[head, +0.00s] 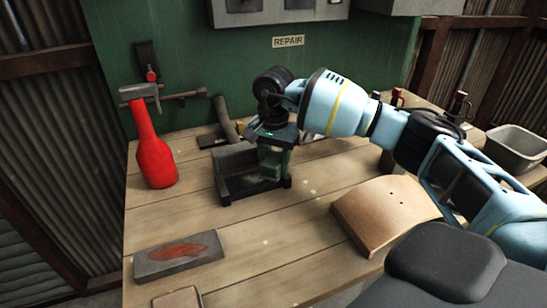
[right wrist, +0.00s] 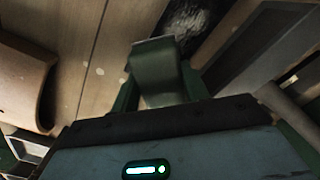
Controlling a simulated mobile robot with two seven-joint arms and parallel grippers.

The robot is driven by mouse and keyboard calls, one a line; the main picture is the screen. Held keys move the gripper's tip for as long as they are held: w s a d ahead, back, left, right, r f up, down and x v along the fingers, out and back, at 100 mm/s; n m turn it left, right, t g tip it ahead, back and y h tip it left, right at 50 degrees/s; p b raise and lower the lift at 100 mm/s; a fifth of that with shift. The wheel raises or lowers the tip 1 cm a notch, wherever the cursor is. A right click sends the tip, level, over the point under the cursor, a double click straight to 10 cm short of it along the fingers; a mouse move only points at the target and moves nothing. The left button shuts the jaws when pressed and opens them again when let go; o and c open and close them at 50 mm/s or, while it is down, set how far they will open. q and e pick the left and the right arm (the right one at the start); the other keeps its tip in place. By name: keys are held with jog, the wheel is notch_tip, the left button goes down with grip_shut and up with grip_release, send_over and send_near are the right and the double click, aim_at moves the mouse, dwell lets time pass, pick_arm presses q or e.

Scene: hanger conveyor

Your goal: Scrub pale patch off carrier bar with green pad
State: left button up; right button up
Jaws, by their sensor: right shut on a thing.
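My right gripper (head: 275,148) points down over the bench and is shut on the green pad (head: 271,166). The pad also shows between the fingers in the right wrist view (right wrist: 156,75). In the head view it is beside a dark grey block-like fixture (head: 236,160), at its right. The pale patch (right wrist: 188,20) shows as a whitish smear on a dark surface just beyond the pad in the right wrist view. That surface seems to be the carrier bar; I cannot tell whether the pad touches it. My left gripper is out of view.
A red bottle-shaped thing (head: 153,150) stands at the left. A grey slab with a rust-red patch (head: 150,266) lies at the front left. A curved tan piece (head: 385,213) lies at the right, with a grey bin (head: 515,148) farther right. The bench middle front is clear.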

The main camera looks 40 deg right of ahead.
aim_at(259, 177)
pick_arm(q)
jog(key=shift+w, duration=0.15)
pick_arm(e)
jog(key=shift+a, duration=0.25)
jog(key=shift+w+a, duration=0.2)
jog(key=shift+a, duration=0.4)
jog(key=shift+w+a, duration=0.15)
jog(key=shift+a, duration=0.45)
jog(key=shift+w+a, duration=0.1)
jog(key=shift+a, duration=0.3)
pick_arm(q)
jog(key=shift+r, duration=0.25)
pick_arm(e)
jog(key=shift+a, duration=0.15)
